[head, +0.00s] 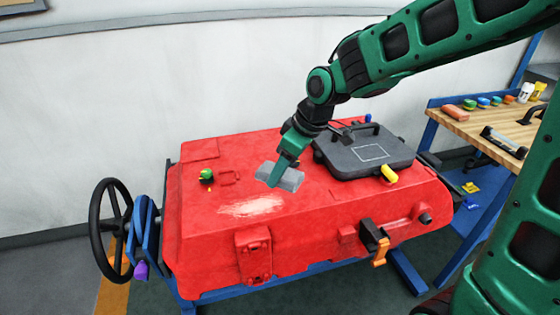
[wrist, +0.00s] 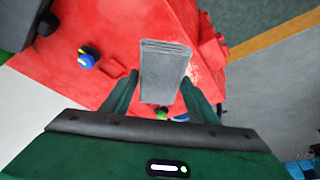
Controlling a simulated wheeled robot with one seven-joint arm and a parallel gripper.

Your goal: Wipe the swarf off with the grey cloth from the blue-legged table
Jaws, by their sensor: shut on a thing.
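My gripper (head: 277,177) is shut on a folded grey cloth (head: 290,179) and holds it over the top of the red tank (head: 330,215). In the wrist view the cloth (wrist: 163,70) sits between the two green fingers of my gripper (wrist: 160,78). I cannot tell whether the cloth touches the tank. A pale, streaky patch of swarf (head: 250,207) lies on the tank top, just below and left of the cloth in the head view. Part of it shows right of the cloth in the wrist view (wrist: 202,72). The blue-legged table (head: 462,122) with a wooden top stands at the right.
A dark square lid (head: 362,153) with a handle sits on the tank right of my gripper. A green knob (head: 206,175) stands left. A black handwheel (head: 110,228) is at the left end. Several coloured small items and a black-handled tool (head: 503,142) lie on the table.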

